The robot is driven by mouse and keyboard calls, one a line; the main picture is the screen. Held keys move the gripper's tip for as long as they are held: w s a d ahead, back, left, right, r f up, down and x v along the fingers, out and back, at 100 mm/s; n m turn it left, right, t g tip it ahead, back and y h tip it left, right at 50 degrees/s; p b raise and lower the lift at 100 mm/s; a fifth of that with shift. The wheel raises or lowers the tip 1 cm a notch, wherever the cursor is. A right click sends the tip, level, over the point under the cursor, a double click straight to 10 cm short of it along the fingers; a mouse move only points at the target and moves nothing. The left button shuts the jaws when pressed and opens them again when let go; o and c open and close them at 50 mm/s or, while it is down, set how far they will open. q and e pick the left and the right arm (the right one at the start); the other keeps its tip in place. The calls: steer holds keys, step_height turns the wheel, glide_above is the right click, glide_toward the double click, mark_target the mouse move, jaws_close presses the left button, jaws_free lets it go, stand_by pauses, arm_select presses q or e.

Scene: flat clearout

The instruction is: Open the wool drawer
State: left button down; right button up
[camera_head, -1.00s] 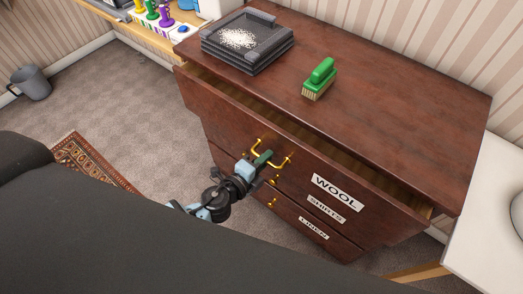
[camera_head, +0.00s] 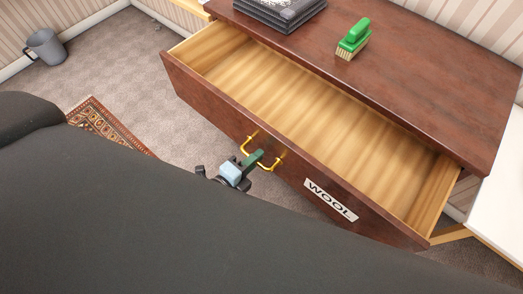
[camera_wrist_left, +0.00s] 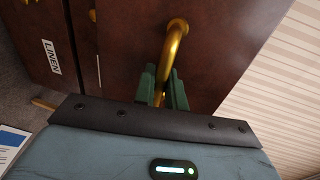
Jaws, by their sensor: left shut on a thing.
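The wool drawer (camera_head: 215,98) is the top drawer of a dark brown dresser (camera_head: 440,60). It stands far out, and its pale wooden inside looks empty. A white label reading WOOL (camera_head: 330,199) is on its front. Its brass handle (camera_head: 264,165) is a curved bar. My left gripper (camera_head: 254,160) is at the handle in the head view. In the left wrist view its green fingers (camera_wrist_left: 164,90) are shut around the brass handle (camera_wrist_left: 176,38). My right gripper is not in view.
A green brush (camera_head: 354,40) and dark stacked trays (camera_head: 281,12) sit on the dresser top. A white surface (camera_head: 500,215) stands close at the right. A patterned rug (camera_head: 105,125) and a grey bucket (camera_head: 46,46) are on the carpet at the left. The LINEN label (camera_wrist_left: 51,58) shows lower down.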

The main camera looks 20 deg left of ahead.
arm_select(q)
steer(key=shift+v, duration=0.8)
steer(key=shift+a+f, duration=0.1)
steer(key=shift+f, duration=0.05)
steer(key=c, duration=1.5)
jaws_free()
steer(key=shift+c, duration=0.2)
